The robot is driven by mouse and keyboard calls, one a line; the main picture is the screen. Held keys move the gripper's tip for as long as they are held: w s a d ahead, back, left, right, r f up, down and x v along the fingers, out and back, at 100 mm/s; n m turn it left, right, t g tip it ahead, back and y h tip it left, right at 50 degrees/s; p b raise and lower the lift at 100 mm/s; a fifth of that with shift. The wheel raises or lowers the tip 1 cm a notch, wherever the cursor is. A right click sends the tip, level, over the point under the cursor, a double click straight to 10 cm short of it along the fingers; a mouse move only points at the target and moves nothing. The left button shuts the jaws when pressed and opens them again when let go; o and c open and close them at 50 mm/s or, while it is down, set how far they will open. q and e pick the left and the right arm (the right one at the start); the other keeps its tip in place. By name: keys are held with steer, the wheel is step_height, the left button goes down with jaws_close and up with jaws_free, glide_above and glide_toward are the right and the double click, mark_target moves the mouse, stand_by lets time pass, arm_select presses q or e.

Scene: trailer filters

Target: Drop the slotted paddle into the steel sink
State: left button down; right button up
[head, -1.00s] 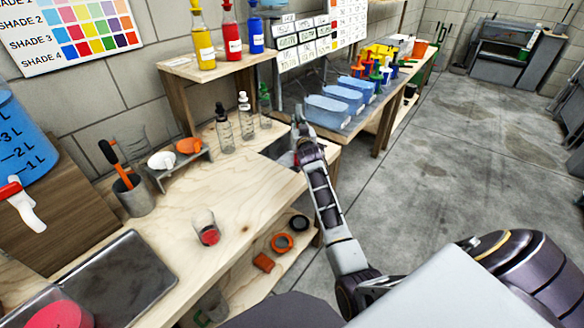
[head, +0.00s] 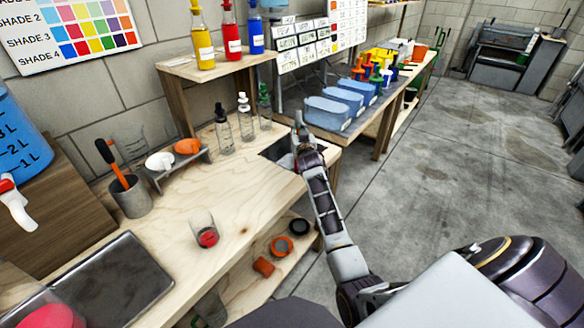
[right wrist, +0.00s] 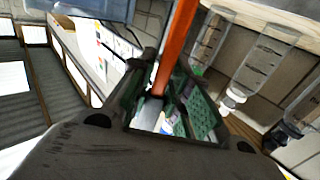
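The steel sink (head: 272,153) shows as a dark rectangular recess in the wooden bench's far right corner, partly hidden by my right arm. My right gripper (head: 298,128) is over or just beside the sink; its exact height cannot be told. In the right wrist view an orange handle (right wrist: 178,42), which looks like the slotted paddle's, runs between the fingers of my right gripper (right wrist: 165,100), which seem shut on it. The paddle's slotted end cannot be made out, and the paddle is hidden in the head view. My left gripper is not in view.
Dropper bottles (head: 245,118) stand left of the sink. A grey cup (head: 132,197) holds an orange-handled tool. A beaker (head: 206,232) with red contents stands mid-bench. Blue bins (head: 326,113) sit on the table behind. The floor at right is clear.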

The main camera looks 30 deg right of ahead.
steer(key=o, duration=0.5)
steer(key=shift+o, duration=0.2)
steer(key=v, duration=1.2)
stand_by(0.4)
stand_by(0.9)
